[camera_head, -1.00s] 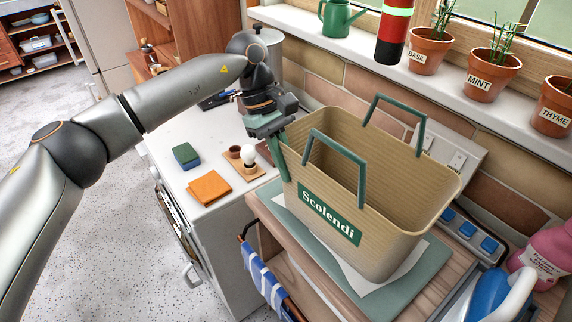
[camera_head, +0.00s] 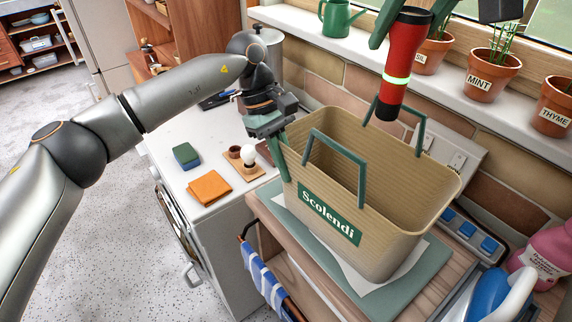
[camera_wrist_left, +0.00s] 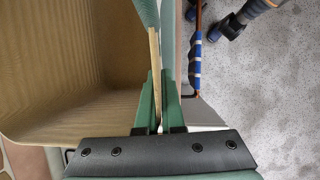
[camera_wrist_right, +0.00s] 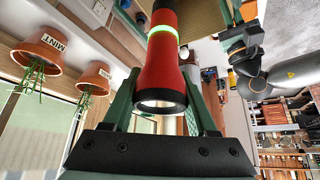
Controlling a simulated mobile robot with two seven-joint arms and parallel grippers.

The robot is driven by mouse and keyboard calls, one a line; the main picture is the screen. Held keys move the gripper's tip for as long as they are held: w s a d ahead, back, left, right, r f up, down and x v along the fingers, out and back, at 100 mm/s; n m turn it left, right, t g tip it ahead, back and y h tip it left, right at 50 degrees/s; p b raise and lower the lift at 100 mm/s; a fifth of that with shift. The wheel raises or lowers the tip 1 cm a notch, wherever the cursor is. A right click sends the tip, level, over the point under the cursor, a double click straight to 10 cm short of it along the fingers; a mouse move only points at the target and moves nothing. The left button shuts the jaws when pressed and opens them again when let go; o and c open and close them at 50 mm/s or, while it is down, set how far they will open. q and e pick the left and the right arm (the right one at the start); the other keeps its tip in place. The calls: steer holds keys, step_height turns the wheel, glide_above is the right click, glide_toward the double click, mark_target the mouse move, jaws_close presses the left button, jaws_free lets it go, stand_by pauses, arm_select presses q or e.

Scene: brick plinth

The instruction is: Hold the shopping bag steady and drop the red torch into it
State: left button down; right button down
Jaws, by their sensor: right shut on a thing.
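The tan shopping bag (camera_head: 420,215) with a green "Scolendi" label stands upright and open, its two green handles raised. My left gripper (camera_head: 283,155) is at the bag's left rim. In the left wrist view its green fingers (camera_wrist_left: 158,100) are closed on either side of the bag's rim (camera_wrist_left: 154,65). The red torch (camera_head: 402,55), with black ends and a glowing green band, hangs nearly upright above the bag's back side, near the rear handle. My right gripper (camera_head: 407,28) is shut on it; the right wrist view shows the torch (camera_wrist_right: 160,72) between the fingers.
Potted herbs (camera_head: 490,72) and a green watering can (camera_head: 340,17) stand on the windowsill behind. An orange cloth (camera_head: 209,187) lies on the left counter.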

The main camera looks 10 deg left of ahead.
mark_target(392, 73)
steer(key=shift+f, duration=2.9)
steer(key=shift+c, duration=0.6)
jaws_free()
steer(key=shift+r, duration=0.1)
steer(key=v, duration=1.2)
